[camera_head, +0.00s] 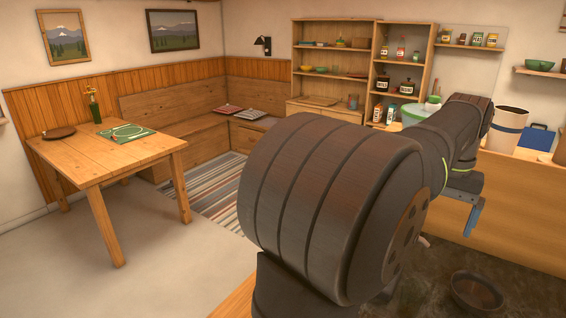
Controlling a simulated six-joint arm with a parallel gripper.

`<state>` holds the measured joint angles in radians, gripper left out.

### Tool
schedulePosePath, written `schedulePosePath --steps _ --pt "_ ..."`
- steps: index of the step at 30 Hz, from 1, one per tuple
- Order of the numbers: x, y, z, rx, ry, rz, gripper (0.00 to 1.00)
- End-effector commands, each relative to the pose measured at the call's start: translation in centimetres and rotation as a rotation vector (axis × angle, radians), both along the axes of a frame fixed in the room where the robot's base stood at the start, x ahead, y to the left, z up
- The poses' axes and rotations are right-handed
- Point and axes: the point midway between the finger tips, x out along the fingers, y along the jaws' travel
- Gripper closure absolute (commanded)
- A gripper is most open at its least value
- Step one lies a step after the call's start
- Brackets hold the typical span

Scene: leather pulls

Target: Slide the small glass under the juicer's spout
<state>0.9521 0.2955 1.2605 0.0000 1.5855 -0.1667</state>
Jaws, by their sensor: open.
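My gripper (471,212) shows only in part at the right, below the end of my dark arm, in front of the wooden counter. A blue-grey finger points down, and I see nothing between the fingers. A green rounded thing (414,113) with a white and green top sits behind my arm; I cannot tell whether it is the juicer. No spout can be made out. A small bluish cup (353,102) stands on the low cabinet at the back; I cannot tell whether it is the small glass. My arm hides much of the counter.
A dark bowl (477,292) lies low at the bottom right. A wooden table (108,150) stands at left, with open floor in front.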

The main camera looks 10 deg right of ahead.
Motion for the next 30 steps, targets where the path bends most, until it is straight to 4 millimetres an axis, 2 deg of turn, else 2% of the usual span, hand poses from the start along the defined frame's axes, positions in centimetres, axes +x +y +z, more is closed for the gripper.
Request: schedulePosePath --steps 1,9,11,14,18,21,24,30 --pt "0.0 0.0 0.0 0.000 0.000 0.000 0.14" --pt "-0.1 0.1 -0.4 0.001 0.001 0.001 0.67" --pt "-0.5 0.3 -1.2 0.002 0.002 0.002 0.79" --pt "-1.5 1.1 -3.9 0.004 0.003 0.008 0.98" --pt "-3.6 2.8 -8.4 0.004 0.003 0.019 1.00" --pt "-4.9 4.1 -11.2 0.004 0.003 0.029 1.00" --pt "-5.8 5.0 -12.9 0.001 0.001 0.034 1.00" --pt "-6.3 5.5 -14.7 0.001 0.001 0.038 1.00"
